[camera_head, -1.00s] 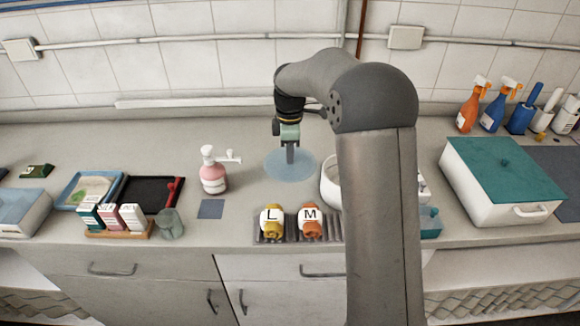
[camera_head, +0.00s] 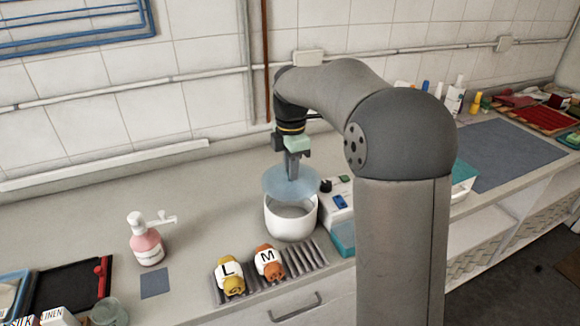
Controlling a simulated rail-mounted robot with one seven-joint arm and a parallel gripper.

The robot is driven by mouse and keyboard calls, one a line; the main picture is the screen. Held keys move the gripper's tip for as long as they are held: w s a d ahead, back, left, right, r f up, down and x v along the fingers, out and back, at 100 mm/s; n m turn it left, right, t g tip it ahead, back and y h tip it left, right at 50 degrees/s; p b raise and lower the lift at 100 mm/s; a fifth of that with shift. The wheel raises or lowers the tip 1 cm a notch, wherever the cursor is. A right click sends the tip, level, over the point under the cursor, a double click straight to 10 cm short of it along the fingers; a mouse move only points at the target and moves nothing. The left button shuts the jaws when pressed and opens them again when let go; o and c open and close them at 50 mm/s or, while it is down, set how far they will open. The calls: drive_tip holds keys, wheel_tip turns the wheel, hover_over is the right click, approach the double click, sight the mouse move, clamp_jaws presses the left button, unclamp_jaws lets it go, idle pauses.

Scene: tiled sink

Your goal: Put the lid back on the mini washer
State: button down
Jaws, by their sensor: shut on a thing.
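The mini washer's white round tub (camera_head: 291,222) stands on the counter, its top opening partly visible. My gripper (camera_head: 292,176) is shut on the translucent blue round lid (camera_head: 274,184) and holds it above the tub. The lid looks roughly level, set slightly toward the back of the opening, with a gap showing at the front. The exact height between lid and rim is hard to tell. The gripper's fingertips are small and partly merged with the lid's middle.
A white and teal box with a dark knob (camera_head: 326,186) stands right of the tub. A pink pump bottle (camera_head: 147,243) stands left. Counter between bottle and tub is clear.

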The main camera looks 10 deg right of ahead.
sight(291, 184)
wheel_tip(291, 184, down, 4)
drive_tip(key=b, duration=0.3)
drive_tip(key=shift+r, duration=0.1)
drive_tip(key=shift+f+b, duration=0.35)
drive_tip(key=shift+f, duration=0.5)
drive_tip(key=shift+p, duration=0.4)
idle(0.3)
drive_tip(key=shift+f, duration=0.15)
idle(1.6)
drive_tip(key=c, duration=0.7)
unclamp_jaws()
drive_tip(key=shift+r+p, duration=3.25)
drive_tip(key=shift+r, duration=0.3)
